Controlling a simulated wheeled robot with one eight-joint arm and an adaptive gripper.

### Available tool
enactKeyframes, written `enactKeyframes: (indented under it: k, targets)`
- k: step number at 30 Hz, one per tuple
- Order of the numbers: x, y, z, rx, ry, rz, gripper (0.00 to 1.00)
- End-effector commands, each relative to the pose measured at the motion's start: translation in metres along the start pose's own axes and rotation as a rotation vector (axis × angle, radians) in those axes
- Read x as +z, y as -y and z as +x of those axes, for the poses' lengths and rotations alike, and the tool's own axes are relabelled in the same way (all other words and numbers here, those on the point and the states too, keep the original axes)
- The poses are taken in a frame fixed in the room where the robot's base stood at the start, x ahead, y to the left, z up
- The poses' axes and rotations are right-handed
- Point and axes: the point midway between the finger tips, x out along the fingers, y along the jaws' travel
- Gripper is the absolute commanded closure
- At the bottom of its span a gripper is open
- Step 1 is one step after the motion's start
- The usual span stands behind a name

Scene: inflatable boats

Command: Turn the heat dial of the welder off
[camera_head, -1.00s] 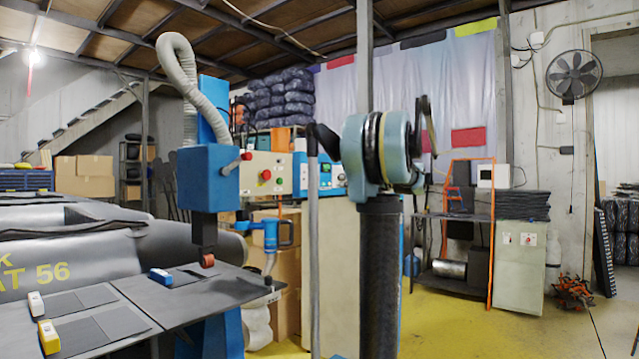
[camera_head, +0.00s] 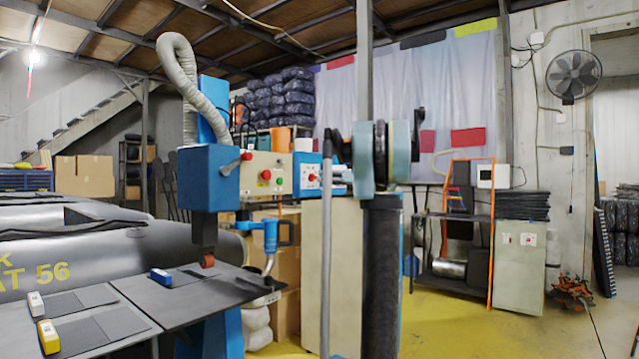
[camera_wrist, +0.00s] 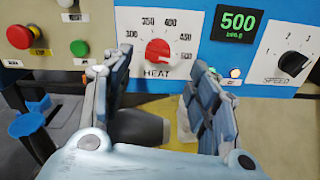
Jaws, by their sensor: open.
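The welder's control panel fills the top of the wrist view. Its red heat dial (camera_wrist: 158,51) sits on a white scale marked 300 to 500, with HEAT printed below. I cannot read its pointer surely. My gripper (camera_wrist: 149,73) is open and empty, its fingers below the dial to left and right, apparently not touching it. A green display (camera_wrist: 238,22) reads 500. In the head view the welder (camera_head: 208,178) stands left of my arm, and the heat dial (camera_head: 312,177) shows small beside the arm, which hides part of the panel.
A black speed dial (camera_wrist: 293,63) is at the right of the panel. A red emergency knob (camera_wrist: 20,36) and red and green buttons are at its left. A grey work table (camera_head: 190,290) stands before the welder.

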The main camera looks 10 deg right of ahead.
Motion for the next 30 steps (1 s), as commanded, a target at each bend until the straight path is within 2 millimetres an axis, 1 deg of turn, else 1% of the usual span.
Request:
enactKeyframes:
  k: [1,3,6,9,15,22,23,24,26,27,28,30]
  targets:
    - [0.000,-0.001,0.010,0.003,0.000,0.000,0.46]
    - [0.000,0.000,0.021,0.002,0.000,0.000,0.46]
    - [0.000,-0.001,0.033,0.002,0.000,0.000,0.46]
    - [0.000,0.000,0.042,0.001,0.000,0.000,0.46]
    - [0.000,0.000,0.049,0.001,0.000,0.000,0.46]
    - [0.000,0.000,0.049,0.000,0.000,0.000,0.46]
    - [0.000,0.000,0.049,0.000,0.000,0.000,0.53]
    - [0.000,0.000,0.049,0.000,0.000,0.000,0.62]
    - [0.000,0.000,0.049,0.000,0.000,0.000,0.75]
    - [0.000,0.000,0.049,0.000,0.000,0.000,0.84]
    - [0.000,0.000,0.049,0.000,0.000,0.000,0.90]
    - [0.000,0.000,0.049,-0.001,0.000,0.000,0.90]
